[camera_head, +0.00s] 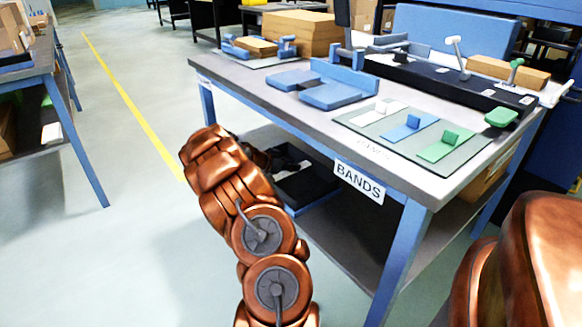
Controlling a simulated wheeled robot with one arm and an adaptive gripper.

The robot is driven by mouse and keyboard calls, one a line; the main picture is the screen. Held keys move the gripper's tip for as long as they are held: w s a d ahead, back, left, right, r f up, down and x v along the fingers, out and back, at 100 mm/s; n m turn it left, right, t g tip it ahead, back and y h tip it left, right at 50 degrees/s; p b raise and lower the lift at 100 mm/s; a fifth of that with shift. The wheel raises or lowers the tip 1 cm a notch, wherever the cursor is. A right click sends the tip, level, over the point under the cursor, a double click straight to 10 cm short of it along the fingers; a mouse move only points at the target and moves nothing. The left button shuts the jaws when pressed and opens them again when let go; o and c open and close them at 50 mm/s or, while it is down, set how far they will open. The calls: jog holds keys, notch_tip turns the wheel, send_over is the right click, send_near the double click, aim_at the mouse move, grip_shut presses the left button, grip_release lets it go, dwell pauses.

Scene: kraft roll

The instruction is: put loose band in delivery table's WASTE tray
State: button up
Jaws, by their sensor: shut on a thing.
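My copper arm reaches towards the lower shelf of the table labelled BANDS. My gripper (285,160) is a dark shape beyond the arm's end, partly hidden by the arm and hard to tell from the dark tray (318,192) below it. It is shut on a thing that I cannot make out. I cannot pick out a loose band. White (372,113), blue (409,127) and green (446,146) flat pieces with small blocks lie on a grey-green mat (373,132) on the tabletop. No tray marked WASTE is readable.
The BANDS table (240,78) has blue legs and a lower shelf (345,240). Blue fixtures (335,95), a black rail device (440,80) and cardboard boxes (300,30) stand on it. Another table (40,70) is at left. Open floor with a yellow line (120,90) lies between.

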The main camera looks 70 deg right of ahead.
jog(key=shift+f+b, duration=0.25)
jog(key=shift+b, duration=0.2)
jog(key=o, duration=1.1)
jog(key=shift+r, duration=0.1)
